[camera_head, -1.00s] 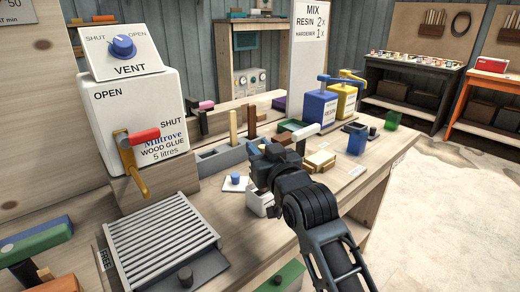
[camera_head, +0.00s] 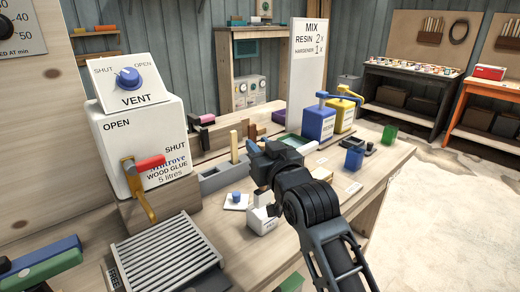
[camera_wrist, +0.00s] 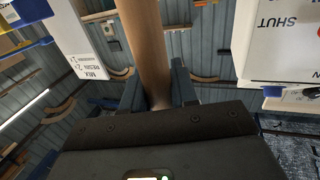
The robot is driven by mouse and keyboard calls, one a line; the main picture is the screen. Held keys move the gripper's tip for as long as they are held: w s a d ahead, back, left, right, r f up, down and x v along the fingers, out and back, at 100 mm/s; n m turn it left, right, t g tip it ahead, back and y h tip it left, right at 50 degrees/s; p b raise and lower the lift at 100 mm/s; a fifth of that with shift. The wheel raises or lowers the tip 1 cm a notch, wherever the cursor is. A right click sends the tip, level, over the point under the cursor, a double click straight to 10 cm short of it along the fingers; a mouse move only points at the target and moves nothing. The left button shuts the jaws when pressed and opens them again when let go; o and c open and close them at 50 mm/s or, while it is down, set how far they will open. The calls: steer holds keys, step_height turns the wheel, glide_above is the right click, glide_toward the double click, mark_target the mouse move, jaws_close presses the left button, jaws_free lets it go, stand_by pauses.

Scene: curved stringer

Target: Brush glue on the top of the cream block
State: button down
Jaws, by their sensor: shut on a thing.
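My gripper (camera_head: 258,156) is shut on the wooden handle of a brush; the round handle (camera_wrist: 142,45) runs up between the fingers in the wrist view. In the head view, a pale brush end (camera_head: 262,195) shows below my gripper, just above a small white pot (camera_head: 262,222) on the bench. I cannot tell whether it touches the pot's rim. A pale block (camera_head: 321,173), which seems to be the cream block, lies right of my gripper, partly hidden by my arm.
A white glue dispenser (camera_head: 118,125) with a red-handled tap stands at the left. A slatted rack (camera_head: 168,254) lies in front of it. A grey trough (camera_head: 222,178) lies behind the pot. Blue (camera_head: 318,123) and yellow (camera_head: 343,112) dispensers stand beyond my arm.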

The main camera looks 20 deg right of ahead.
step_height(320, 180, up, 4)
steer(key=p, duration=0.2)
steer(key=shift+f+p, duration=0.1)
steer(key=shift+p, duration=0.2)
stand_by(0.4)
